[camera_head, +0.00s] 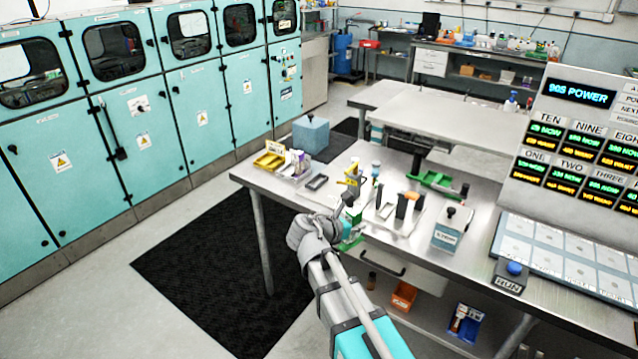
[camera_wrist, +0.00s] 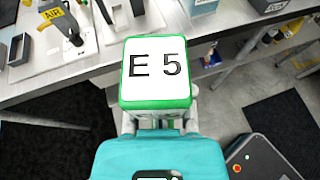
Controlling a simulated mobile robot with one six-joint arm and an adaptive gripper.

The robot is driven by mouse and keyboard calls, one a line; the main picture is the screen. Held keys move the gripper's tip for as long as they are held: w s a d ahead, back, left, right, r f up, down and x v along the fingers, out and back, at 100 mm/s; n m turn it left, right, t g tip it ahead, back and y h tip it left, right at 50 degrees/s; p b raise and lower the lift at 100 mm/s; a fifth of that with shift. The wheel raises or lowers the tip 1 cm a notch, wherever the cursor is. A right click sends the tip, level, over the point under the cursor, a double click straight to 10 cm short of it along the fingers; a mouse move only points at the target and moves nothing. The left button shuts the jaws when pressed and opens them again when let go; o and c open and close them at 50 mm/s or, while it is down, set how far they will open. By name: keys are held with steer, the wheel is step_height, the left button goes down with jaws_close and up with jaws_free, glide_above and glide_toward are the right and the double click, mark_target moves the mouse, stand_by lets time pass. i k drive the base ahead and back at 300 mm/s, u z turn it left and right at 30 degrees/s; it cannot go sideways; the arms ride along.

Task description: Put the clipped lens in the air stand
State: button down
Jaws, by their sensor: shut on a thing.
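My gripper (camera_wrist: 158,122) is shut on a green-edged block with a white face marked E 5 (camera_wrist: 157,68). The block fills the middle of the wrist view, and I cannot make out a lens or clip on it. In the head view my gripper (camera_head: 340,236) is at the table's front edge, with a bit of green showing beside it. The air stand (camera_wrist: 52,14), with a yellow AIR label, is at the upper left of the wrist view. In the head view its yellow part (camera_head: 352,181) rises behind my gripper.
The steel table (camera_head: 290,196) holds other stands, a yellow tray (camera_head: 268,160), a green holder (camera_head: 436,183) and a blue-grey box (camera_head: 452,228). A panel with lit displays (camera_head: 580,140) stands at the right. The floor with a black mat (camera_head: 225,275) is clear at the left.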

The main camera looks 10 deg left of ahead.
mark_target(317, 183)
steer(key=i, duration=1.3)
steer(key=u, duration=0.1)
